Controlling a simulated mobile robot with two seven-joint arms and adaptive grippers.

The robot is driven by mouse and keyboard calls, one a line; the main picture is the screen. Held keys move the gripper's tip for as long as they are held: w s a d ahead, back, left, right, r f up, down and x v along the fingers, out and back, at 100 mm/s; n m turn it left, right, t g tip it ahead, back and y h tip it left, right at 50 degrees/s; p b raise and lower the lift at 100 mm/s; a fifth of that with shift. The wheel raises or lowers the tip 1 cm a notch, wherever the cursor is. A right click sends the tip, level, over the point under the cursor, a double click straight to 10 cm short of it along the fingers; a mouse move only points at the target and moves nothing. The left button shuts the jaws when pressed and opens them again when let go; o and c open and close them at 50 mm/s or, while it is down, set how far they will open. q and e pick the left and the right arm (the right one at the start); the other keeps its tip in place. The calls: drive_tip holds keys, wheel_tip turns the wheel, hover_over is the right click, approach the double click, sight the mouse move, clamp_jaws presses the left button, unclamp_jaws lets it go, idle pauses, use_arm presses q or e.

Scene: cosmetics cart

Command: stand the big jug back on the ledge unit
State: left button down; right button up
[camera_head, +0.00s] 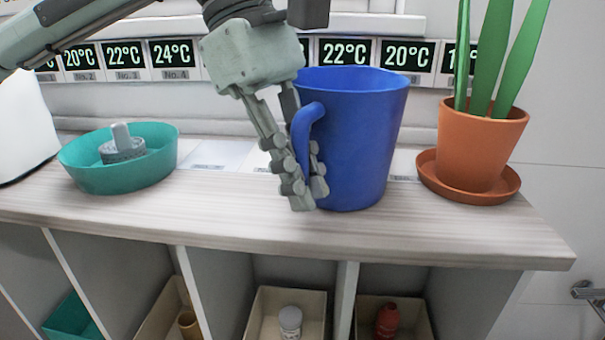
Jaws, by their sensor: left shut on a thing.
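The big jug (361,135) is blue and stands upright at the top of the ledge unit (290,229), its base at or very near the pale wood surface. Its handle (304,137) faces left. My left gripper (307,190) comes down from above and is shut on the handle, its fingers pointing down beside the jug's left side. The far side of the jug is hidden. My right gripper is not in view.
A teal dish (83,171) with a grey knobbed piece (122,147) stands at the left. A potted plant (482,142) on a terracotta saucer (432,176) stands right of the jug. Temperature displays (344,53) line the back. Below are compartments with bins (262,308).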

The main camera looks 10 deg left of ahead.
use_arm(q)
drive_tip(key=shift+f, duration=0.1)
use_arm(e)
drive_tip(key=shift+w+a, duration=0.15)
use_arm(q)
drive_tip(key=c, duration=1.5)
unclamp_jaws()
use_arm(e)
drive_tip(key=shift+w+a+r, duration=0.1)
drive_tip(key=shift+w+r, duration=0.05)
use_arm(q)
drive_tip(key=shift+r, duration=0.2)
drive_tip(key=v, duration=1.1)
drive_tip(key=shift+a+r+p, duration=0.15)
drive_tip(key=shift+r+p, duration=0.25)
drive_tip(key=shift+p, duration=0.05)
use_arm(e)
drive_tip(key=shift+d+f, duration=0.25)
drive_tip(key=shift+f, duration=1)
